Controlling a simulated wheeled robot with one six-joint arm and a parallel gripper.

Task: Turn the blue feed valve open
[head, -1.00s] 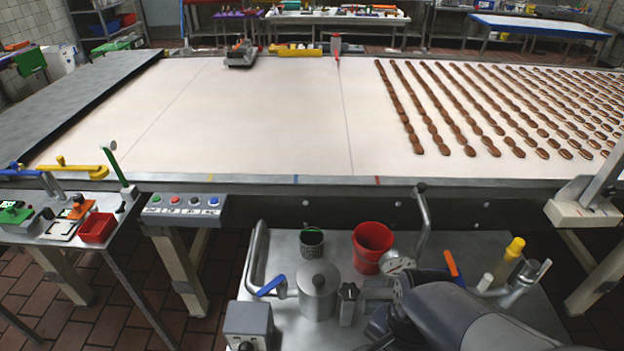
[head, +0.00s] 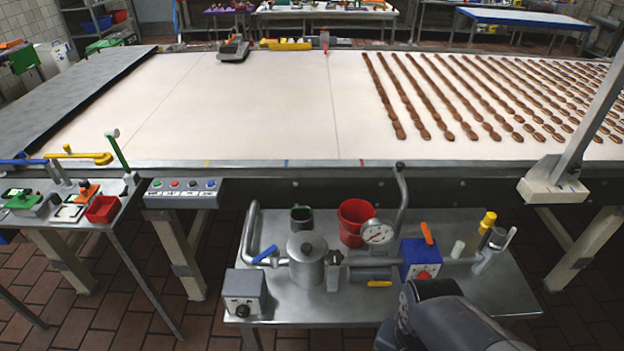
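The blue lever of the feed valve (head: 264,254) sits on the steel pipe just left of the lidded metal pot (head: 307,262), on a steel cart. It lies slanted, its right end higher in the picture. Nothing touches it. My arm shows at the lower right, over the cart's front edge and well right of the lever. The fingers of my gripper cannot be made out, so its opening is not shown.
A red cup (head: 355,222), a gauge (head: 377,232) and a blue box (head: 420,261) with an orange lever (head: 427,233) stand right of the pot. A grey knob box (head: 244,291) is at front left. The conveyor (head: 240,120) lies behind.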

